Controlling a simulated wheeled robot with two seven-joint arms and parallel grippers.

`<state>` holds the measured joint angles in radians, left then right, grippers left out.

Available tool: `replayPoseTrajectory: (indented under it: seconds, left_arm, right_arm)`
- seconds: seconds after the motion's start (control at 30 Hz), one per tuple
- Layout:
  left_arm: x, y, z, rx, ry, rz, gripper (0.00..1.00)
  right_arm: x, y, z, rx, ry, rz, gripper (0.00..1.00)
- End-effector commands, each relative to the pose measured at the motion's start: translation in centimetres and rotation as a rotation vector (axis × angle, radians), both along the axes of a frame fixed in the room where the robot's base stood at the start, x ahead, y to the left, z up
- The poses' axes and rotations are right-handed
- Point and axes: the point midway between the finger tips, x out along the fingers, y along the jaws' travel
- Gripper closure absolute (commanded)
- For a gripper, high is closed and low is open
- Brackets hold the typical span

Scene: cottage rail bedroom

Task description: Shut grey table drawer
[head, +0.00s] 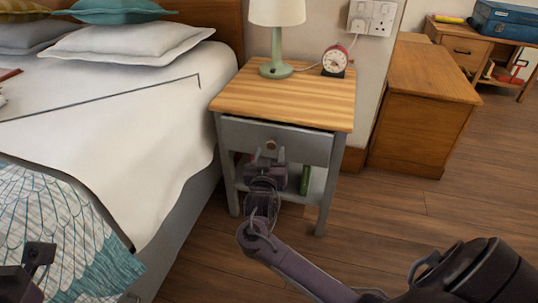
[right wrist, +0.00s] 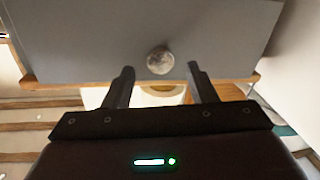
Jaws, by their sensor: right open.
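The grey bedside table (head: 325,187) has a wooden top and one grey drawer (head: 303,146) with a round knob (head: 271,145). A dark gap shows between the drawer front's upper edge and the tabletop, so the drawer looks slightly out. My right gripper (head: 268,154) is open and empty, just in front of the drawer front. In the right wrist view, the knob (right wrist: 160,60) sits between and just beyond the fingertips (right wrist: 159,70); contact cannot be told. Part of my left gripper (head: 38,255) shows at the lower left; its jaws are unclear.
A green lamp (head: 276,68) and a red alarm clock (head: 335,62) stand on the tabletop. A green item (head: 305,180) is on the lower shelf. The bed (head: 150,130) stands close on the left, a wooden cabinet (head: 420,120) on the right. Floor (head: 400,215) in front is clear.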

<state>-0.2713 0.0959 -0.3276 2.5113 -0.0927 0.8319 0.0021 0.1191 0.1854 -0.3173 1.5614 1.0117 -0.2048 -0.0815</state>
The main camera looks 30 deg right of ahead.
Motion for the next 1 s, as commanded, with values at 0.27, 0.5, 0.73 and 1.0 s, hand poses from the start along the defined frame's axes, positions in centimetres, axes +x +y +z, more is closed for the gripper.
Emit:
replayPoseTrajectory:
  seconds: [0.27,0.5,0.73,1.0]
  left_arm:
    - [0.0,0.0,-0.5,0.001,-0.01,0.001,1.0]
    - [0.0,0.0,-0.4,0.002,-0.011,0.001,1.0]
    - [0.0,0.0,-0.4,0.002,-0.01,0.001,1.0]
    - [0.0,0.0,-0.4,0.001,-0.009,0.001,1.0]
  right_arm:
    - [1.7,-1.4,-0.1,-0.001,0.001,0.002,0.48]
    - [1.7,-1.4,-0.1,0.0,0.002,0.002,0.5]
    - [1.7,-1.4,-0.1,0.0,0.002,0.002,0.8]
    - [1.7,-1.4,-0.1,0.0,0.002,0.002,1.0]
